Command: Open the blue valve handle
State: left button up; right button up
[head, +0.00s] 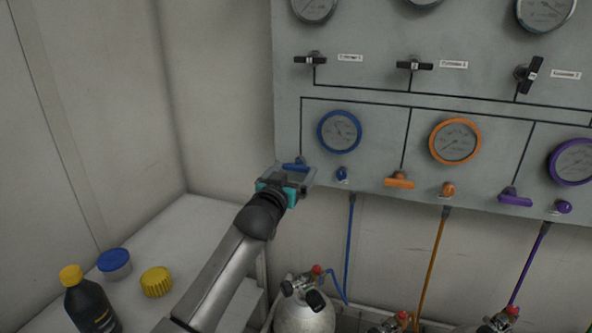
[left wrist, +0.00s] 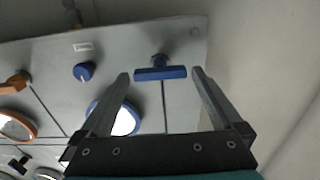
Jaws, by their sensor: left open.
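The blue valve handle (head: 293,165) is a small bar low on the left part of the grey panel, below the blue-rimmed gauge (head: 339,131). In the head view my left gripper (head: 300,172) is right in front of it and hides part of it. In the left wrist view the blue handle (left wrist: 161,73) lies crosswise between the tips of my open left gripper (left wrist: 160,76). One fingertip is beyond each end of the bar, and neither clearly touches it. My right gripper is not in view.
A blue knob (head: 342,173) sits just right of the handle. Orange (head: 399,181) and purple (head: 515,198) handles are farther right. A gas cylinder (head: 304,312) stands below the panel. A white counter (head: 180,228) with a dark bottle (head: 91,303) is at left.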

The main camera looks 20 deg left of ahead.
pick_arm(q)
jog(key=shift+w, duration=1.2)
jog(key=c, duration=1.2)
jog(key=shift+o, duration=0.2)
